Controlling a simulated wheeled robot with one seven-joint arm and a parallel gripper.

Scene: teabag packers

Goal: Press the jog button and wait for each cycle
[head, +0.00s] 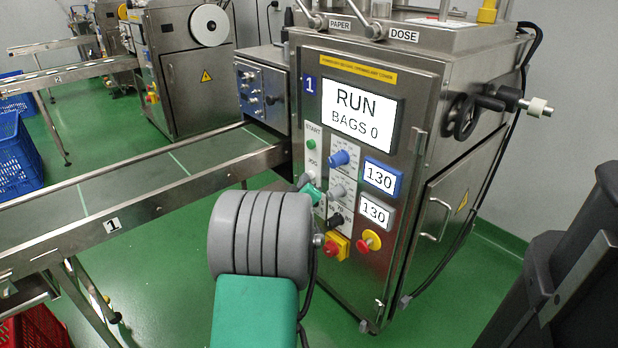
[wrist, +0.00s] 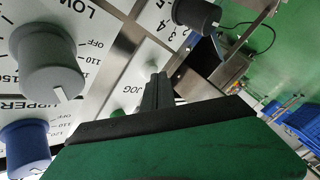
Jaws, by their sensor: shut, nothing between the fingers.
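The packing machine marked 1 (head: 395,75) has a screen (head: 360,108) reading RUN, BAGS 0. On its front panel, the green START button (head: 311,144) shows above the JOG label. My gripper (head: 305,181) is at the panel just below that label. In the wrist view, my gripper's fingers (wrist: 160,78) are shut and empty, with the tips close to the panel beside the JOG label (wrist: 131,112).
Close around my gripper are a blue knob (head: 339,158), a grey knob (head: 337,192) and a black knob (head: 335,221). A conveyor (head: 130,185) runs left.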

